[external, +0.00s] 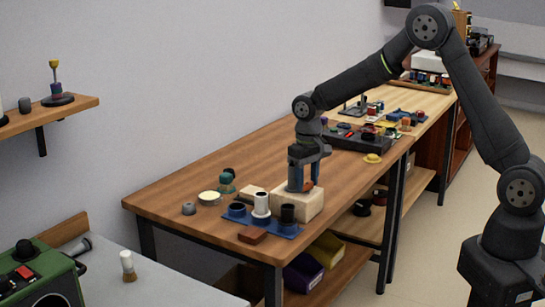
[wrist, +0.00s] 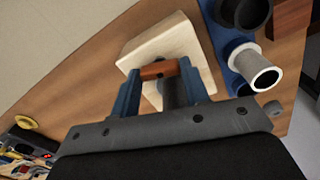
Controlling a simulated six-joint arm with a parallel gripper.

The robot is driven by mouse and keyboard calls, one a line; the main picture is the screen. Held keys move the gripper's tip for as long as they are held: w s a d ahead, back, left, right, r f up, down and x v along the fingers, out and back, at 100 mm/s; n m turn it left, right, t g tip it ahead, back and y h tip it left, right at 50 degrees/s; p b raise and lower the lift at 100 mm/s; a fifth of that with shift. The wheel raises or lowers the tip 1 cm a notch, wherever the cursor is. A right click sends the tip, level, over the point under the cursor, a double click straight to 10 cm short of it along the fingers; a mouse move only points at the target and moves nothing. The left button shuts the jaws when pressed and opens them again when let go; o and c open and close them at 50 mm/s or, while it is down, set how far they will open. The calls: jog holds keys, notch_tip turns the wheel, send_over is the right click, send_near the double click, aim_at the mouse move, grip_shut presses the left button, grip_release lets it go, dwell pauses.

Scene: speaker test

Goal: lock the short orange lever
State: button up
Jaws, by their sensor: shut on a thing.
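The short orange lever (wrist: 159,70) sits on a pale wooden block (wrist: 160,43), with a dark cylindrical part just below it in the wrist view. My gripper (wrist: 158,80) has its two blue fingers on either side of the lever, shut on it. In the external view my gripper (external: 302,186) points down at the top of the wooden block (external: 311,206), and a bit of the orange lever (external: 308,184) shows by the fingers. The lever's pivot is mostly hidden there.
A blue base (external: 277,228) with white and dark cylinders stands left of the block, a reddish block (external: 252,235) in front of it. Several small items lie further left. A yellow piece (external: 372,158) and a dark tray (external: 357,138) lie behind.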

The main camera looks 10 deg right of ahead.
aim_at(307, 183)
jog(key=shift+m, duration=2.1)
jog(key=o, duration=1)
jog(key=shift+r, duration=0.1)
notch_tip(307, 183, up, 17)
jog(key=shift+r, duration=0.15)
